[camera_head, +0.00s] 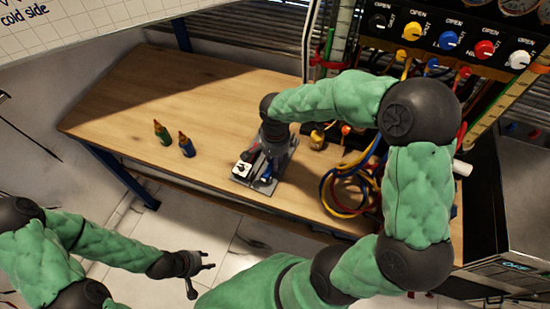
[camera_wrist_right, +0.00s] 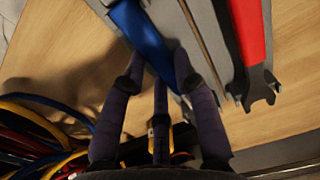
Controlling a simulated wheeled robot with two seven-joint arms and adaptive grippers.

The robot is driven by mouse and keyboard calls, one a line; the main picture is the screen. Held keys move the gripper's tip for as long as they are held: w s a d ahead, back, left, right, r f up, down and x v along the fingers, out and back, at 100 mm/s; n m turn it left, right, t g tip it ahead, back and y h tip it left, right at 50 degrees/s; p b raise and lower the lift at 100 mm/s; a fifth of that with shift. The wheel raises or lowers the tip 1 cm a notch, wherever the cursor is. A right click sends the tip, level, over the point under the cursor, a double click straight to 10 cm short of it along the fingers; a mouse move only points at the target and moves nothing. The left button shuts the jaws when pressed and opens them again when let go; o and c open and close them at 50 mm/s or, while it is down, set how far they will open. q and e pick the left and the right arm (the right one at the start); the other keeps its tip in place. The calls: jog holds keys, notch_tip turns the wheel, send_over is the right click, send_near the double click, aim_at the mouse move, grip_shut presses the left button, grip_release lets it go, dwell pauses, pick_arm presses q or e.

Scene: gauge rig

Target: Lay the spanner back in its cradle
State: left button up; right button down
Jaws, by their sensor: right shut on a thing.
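The grey cradle (camera_head: 284,168) sits on the wooden bench near its front edge. My right gripper (camera_head: 268,158) is over it, pointing down. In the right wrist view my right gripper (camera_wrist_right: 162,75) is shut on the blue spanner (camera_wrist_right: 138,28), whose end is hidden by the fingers. The blue also shows in the head view (camera_head: 265,176). A red-handled spanner (camera_wrist_right: 250,38) with an open jaw lies in the cradle beside it. I cannot tell whether the blue spanner touches the cradle. My left gripper (camera_head: 203,268) is open and empty, in front of the bench.
A green bottle (camera_head: 162,133) and a blue bottle (camera_head: 187,146) with orange tops stand on the bench, left of the cradle. A yellow bottle (camera_head: 317,137) stands right of it. Looped hoses (camera_head: 335,195) crowd the right. The bench's left part is clear. A knobbed panel (camera_head: 450,40) is behind.

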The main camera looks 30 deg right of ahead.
jog(key=c, duration=0.9)
grip_release()
notch_tip(320, 180, up, 12)
jog(key=shift+r, duration=0.1)
